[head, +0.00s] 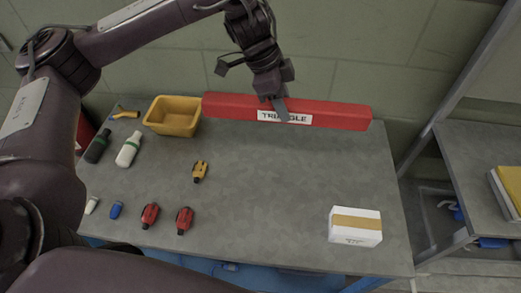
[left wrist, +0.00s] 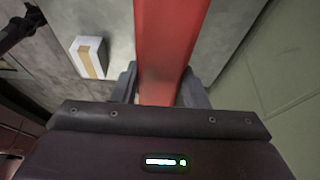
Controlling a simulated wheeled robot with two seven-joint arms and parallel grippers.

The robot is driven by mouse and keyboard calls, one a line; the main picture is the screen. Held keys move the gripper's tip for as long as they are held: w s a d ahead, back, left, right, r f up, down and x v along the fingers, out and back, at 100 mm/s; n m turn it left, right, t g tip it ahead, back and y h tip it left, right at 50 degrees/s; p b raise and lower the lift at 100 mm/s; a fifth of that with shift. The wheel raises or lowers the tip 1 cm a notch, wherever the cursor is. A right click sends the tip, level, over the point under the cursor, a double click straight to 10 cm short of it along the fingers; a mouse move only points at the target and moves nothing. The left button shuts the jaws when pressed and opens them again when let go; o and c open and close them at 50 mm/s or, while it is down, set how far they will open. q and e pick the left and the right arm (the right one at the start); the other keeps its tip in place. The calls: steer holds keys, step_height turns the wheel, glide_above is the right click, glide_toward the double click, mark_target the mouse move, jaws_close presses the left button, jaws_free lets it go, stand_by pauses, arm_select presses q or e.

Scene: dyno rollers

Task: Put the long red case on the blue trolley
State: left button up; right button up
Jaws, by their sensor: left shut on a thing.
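The long red case (head: 342,116), with a white label reading "TRIANGLE", stretches along the back of the grey table. My left gripper (head: 280,106) comes down on it near its middle and is shut on it, covering part of the label. In the left wrist view the red case (left wrist: 166,45) runs between my two fingers. I cannot tell whether it rests on the table or is slightly above it. I cannot make out a blue trolley for certain; blue parts show under the table's front edge. My right gripper is not in view.
A yellow bin (head: 172,116) stands by the case's left end. A white box (head: 355,226) sits at the table's front right. Bottles (head: 129,149) and small red and yellow items (head: 184,220) lie at left. A grey shelf (head: 485,165) stands at right. The table's centre is clear.

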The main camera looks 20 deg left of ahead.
arm_select(q)
step_height(320, 180, down, 14)
steer(key=b, duration=0.3)
steer(key=shift+s+r, duration=0.1)
steer(key=shift+r, duration=0.05)
steer(key=shift+f+b, duration=0.5)
steer(key=shift+f, duration=1.55)
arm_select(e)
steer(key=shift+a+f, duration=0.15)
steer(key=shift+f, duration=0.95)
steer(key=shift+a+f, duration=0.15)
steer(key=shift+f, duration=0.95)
arm_select(q)
steer(key=o, duration=1.3)
steer(key=shift+f, duration=0.1)
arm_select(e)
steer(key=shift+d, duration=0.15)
arm_select(q)
steer(key=p+v, duration=0.3)
steer(key=v, duration=0.9)
steer(key=shift+s, duration=0.1)
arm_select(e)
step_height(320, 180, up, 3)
